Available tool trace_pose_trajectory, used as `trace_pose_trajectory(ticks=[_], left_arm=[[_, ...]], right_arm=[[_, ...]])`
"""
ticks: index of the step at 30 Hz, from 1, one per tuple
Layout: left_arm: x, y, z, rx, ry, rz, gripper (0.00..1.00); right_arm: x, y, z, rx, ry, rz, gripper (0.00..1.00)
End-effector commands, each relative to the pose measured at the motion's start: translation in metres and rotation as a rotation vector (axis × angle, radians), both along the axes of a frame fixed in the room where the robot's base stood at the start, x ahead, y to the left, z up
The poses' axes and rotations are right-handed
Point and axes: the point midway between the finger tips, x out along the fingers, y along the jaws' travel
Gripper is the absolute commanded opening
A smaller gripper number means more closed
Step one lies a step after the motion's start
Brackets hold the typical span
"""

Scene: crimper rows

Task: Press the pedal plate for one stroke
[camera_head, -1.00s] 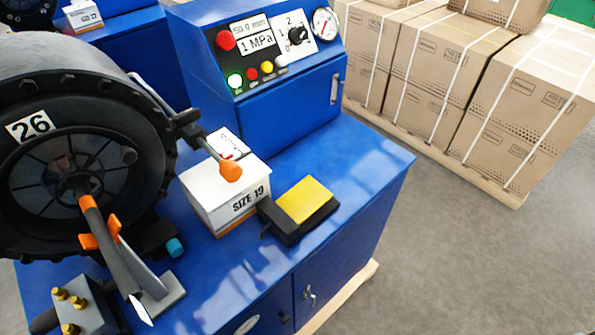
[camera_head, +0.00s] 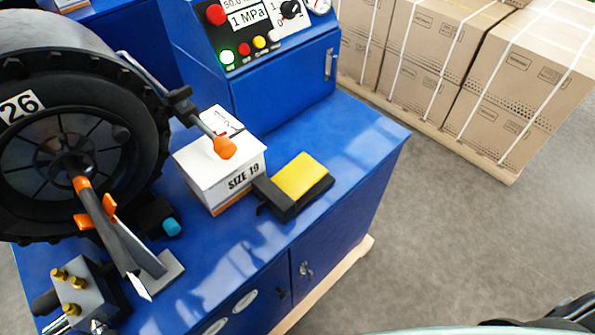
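The pedal has a yellow plate (camera_head: 301,175) on a black base (camera_head: 318,192). It lies on the blue bench top, right beside the white SIZE 19 box, and nothing covers the plate. No gripper fingers show in the head view. A dark piece with a pale curved edge shows at the bottom right corner; it seems to be part of my own body, and no fingertips can be made out on it.
The SIZE 19 box (camera_head: 222,173) stands left of the pedal. An orange-tipped lever (camera_head: 224,147) reaches over that box from the crimper (camera_head: 72,150). A blue control panel (camera_head: 268,42) stands behind. Strapped cartons (camera_head: 520,80) sit on a pallet at right; grey floor is clear.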

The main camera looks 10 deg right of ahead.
Motion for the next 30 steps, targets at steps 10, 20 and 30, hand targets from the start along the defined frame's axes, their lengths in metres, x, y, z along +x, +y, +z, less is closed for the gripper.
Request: trace_pose_trajectory(ticks=[10, 20, 30], left_arm=[[0.0, 0.0, 0.0, 0.0, 0.0, 0.0, 0.23], [0.0, 0.0, 0.0, 0.0, 0.0, 0.0, 0.0], [-0.0001, 0.0001, 0.0, 0.0, 0.0, 0.0, 0.0]], right_arm=[[0.0, 0.0002, 0.0, 0.0, 0.0, 0.0, 0.0], [-0.0002, 0.0003, 0.0, 0.0, 0.0, 0.0, 0.0], [-0.0003, 0.0003, 0.0, 0.0, 0.0, 0.0, 0.0]])
